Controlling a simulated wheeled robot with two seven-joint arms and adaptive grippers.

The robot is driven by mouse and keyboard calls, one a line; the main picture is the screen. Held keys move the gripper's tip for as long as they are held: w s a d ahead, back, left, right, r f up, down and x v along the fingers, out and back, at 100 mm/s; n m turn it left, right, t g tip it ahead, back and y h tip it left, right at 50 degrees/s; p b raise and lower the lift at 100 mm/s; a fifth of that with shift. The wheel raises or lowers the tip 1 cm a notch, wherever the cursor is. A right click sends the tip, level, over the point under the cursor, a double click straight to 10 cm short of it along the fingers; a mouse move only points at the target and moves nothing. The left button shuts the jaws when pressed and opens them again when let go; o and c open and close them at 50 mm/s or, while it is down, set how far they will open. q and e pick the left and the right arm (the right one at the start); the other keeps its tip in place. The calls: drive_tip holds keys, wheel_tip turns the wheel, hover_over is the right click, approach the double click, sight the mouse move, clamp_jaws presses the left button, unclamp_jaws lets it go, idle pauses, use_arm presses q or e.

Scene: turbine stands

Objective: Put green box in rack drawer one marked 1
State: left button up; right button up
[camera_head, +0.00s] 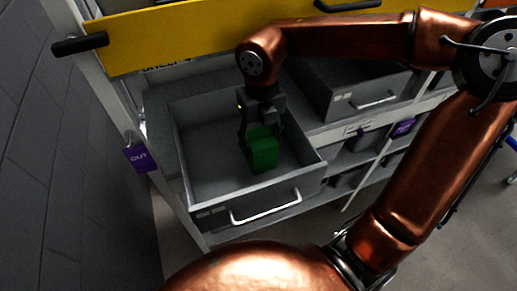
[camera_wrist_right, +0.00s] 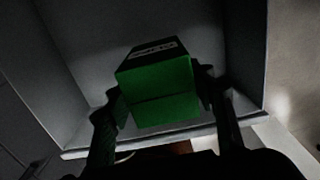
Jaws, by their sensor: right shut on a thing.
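The green box (camera_head: 263,152) is held by my right gripper (camera_head: 258,125) inside the open grey drawer (camera_head: 215,180) at the left of the rack. In the right wrist view the green box (camera_wrist_right: 160,95) sits between the two fingers of the right gripper (camera_wrist_right: 165,110), which are shut on its sides. A dark label shows on the box's far face. Drawer walls surround the box; I cannot tell whether it touches the drawer floor. The number on the drawer is not readable. My left gripper is not in view.
A second grey drawer (camera_head: 365,100) stands partly open to the right. A yellow panel (camera_head: 190,30) with black handles spans the top. A purple tag marked OUT (camera_head: 139,157) hangs on the left post. A dark wall (camera_head: 60,150) lies close on the left.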

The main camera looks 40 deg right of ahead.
drive_tip(key=shift+w+a+f, duration=0.15)
drive_tip(key=shift+w+f, duration=0.1)
drive_tip(key=f, duration=0.3)
drive_tip(key=shift+s+a+f+p, duration=0.15)
drive_tip(key=shift+a+f+p, duration=0.05)
drive_tip(key=shift+p, duration=0.1)
drive_tip(key=shift+f, duration=0.15)
drive_tip(key=shift+f+b, duration=0.35)
drive_tip(key=shift+b, duration=0.35)
drive_tip(key=shift+f, duration=0.15)
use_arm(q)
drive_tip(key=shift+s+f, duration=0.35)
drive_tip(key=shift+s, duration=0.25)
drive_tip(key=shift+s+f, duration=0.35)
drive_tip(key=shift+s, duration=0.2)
use_arm(e)
drive_tip(key=o, duration=1.3)
drive_tip(key=shift+o, duration=0.2)
